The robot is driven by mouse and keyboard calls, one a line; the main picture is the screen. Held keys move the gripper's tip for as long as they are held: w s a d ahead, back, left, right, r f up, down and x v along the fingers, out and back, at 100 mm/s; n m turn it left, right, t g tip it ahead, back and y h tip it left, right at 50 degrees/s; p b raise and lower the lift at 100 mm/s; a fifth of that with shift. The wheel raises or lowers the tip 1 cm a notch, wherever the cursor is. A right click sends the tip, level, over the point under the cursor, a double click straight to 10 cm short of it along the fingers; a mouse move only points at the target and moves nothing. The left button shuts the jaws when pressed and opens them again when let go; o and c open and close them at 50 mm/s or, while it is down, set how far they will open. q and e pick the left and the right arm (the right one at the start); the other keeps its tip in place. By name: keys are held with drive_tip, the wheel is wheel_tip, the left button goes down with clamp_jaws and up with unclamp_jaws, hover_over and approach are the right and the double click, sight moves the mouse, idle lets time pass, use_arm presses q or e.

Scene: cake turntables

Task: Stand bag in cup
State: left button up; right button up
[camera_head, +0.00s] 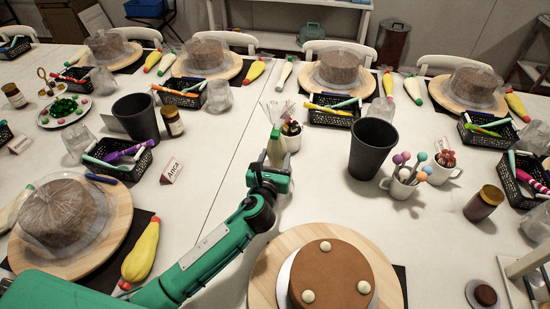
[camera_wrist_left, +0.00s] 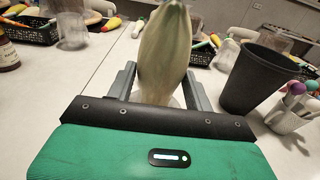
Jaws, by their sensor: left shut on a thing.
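My left gripper (camera_head: 272,168) is shut on a pale cream piping bag (camera_head: 276,148). The bag is held roughly upright above the table, with its clear, flared end at the top. In the left wrist view the bag (camera_wrist_left: 165,55) stands between the two grey fingers; its lower end is hidden by the gripper. A tall black cup (camera_head: 371,150) stands upright to the right of the bag, apart from it, and also shows in the left wrist view (camera_wrist_left: 255,80). Another black cup (camera_head: 137,118) stands to the left. My right gripper is not in view.
A brown cake (camera_head: 333,272) on a round wooden turntable (camera_head: 263,282) is at the front. A white mug (camera_head: 398,187) with coloured balls on sticks is right of the black cup. A small white cup (camera_head: 293,143) stands just behind the bag. Bare table lies between bag and right black cup.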

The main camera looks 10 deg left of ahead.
use_arm(q)
drive_tip(key=shift+f, duration=0.35)
drive_tip(key=o, duration=0.7)
drive_tip(key=shift+c, duration=0.2)
drive_tip(key=shift+o, duration=0.5)
drive_tip(key=shift+o, duration=0.4)
drive_tip(key=shift+o, duration=1.1)
drive_tip(key=shift+s+r+p, duration=0.25)
drive_tip(key=shift+s+p, duration=0.1)
drive_tip(key=shift+s, duration=0.4)
drive_tip(key=shift+s+r+p, duration=0.2)
drive_tip(key=shift+s+p, duration=0.15)
drive_tip(key=shift+s, duration=0.35)
drive_tip(key=shift+s+r+p, duration=0.15)
drive_tip(key=shift+s+p, duration=0.15)
drive_tip(key=shift+s, duration=0.4)
drive_tip(key=shift+s+r+p, duration=0.15)
drive_tip(key=shift+s+p, duration=0.15)
drive_tip(key=shift+s, duration=0.35)
